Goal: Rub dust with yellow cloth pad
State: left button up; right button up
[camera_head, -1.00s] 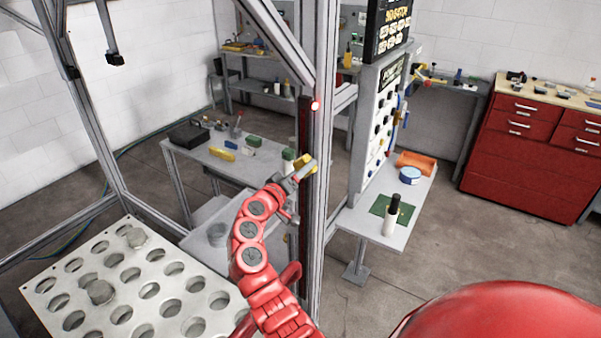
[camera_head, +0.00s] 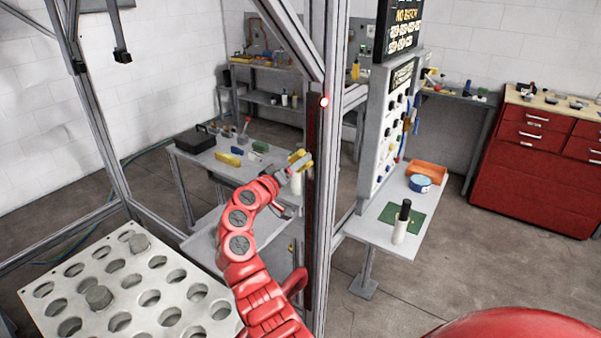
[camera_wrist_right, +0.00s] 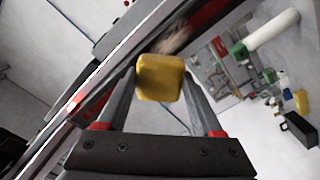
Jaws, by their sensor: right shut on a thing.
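My right gripper (camera_head: 294,164) is raised beside an upright metal post and is shut on the yellow cloth pad (camera_head: 301,157). In the right wrist view the pad (camera_wrist_right: 160,80) sits between the two fingertips. A dark red strip (camera_head: 316,190) runs along the post, just right of the pad. In the right wrist view a blurred brownish patch (camera_wrist_right: 182,38), which looks like dust, lies on this strip just beyond the pad. I cannot tell whether the pad touches the strip. My left gripper is not in view.
A plate with round holes (camera_head: 125,292) lies at the lower left inside the metal frame. A grey table (camera_head: 200,158) with small items stands behind my arm. A side table (camera_head: 372,228) holds a white bottle (camera_head: 402,222). A red cabinet (camera_head: 520,160) stands at the right.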

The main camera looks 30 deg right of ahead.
jog(key=shift+s+d, duration=0.4)
jog(key=shift+s, duration=0.15)
jog(key=shift+s+d+r+p, duration=0.1)
jog(key=shift+s+d+p, duration=0.2)
jog(key=shift+s, duration=0.35)
jog(key=shift+s+d+p, duration=0.25)
jog(key=shift+s+p, duration=0.05)
jog(key=shift+s, duration=0.3)
notch_tip(320, 180, down, 3)
jog(key=b, duration=0.3)
jog(key=shift+s, duration=0.1)
jog(key=w+b, duration=0.1)
jog(key=w+a+b, duration=0.1)
jog(key=b, duration=0.1)
jog(key=w+b, duration=0.2)
jog(key=shift+a, duration=0.35)
jog(key=shift+s+b, duration=0.1)
jog(key=shift+b, duration=0.25)
jog(key=shift+s+d+r, duration=0.1)
jog(key=shift+s+d, duration=0.05)
jog(key=s+p, duration=0.1)
jog(key=s+d+p, duration=0.1)
jog(key=s, duration=0.1)
jog(key=shift+d, duration=0.1)
jog(key=shift+s, duration=0.25)
